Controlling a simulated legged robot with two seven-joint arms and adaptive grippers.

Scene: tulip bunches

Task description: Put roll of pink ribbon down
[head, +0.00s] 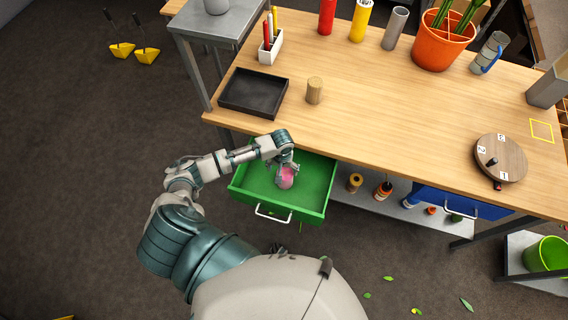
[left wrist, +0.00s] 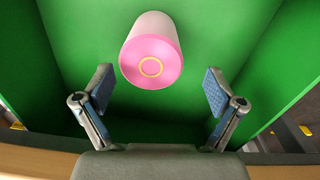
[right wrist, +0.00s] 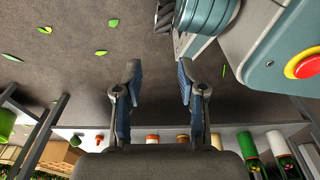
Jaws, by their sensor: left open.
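The roll of pink ribbon (head: 287,177) stands inside the open green drawer (head: 312,206) under the workbench. In the left wrist view the pink roll (left wrist: 151,58) shows its pink end with a yellow ring, against the green drawer floor. My left gripper (head: 284,168) is over the drawer at the roll. In the left wrist view its two fingers (left wrist: 158,100) are spread wide and empty, with the roll just beyond the tips and not touched. My right gripper (right wrist: 156,85) is open and empty over the dark floor, outside the head view.
On the bench stand a black tray (head: 253,92), a wooden cylinder (head: 314,91) and a round wooden turntable (head: 501,158). Loose leaves (head: 466,304) lie on the floor.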

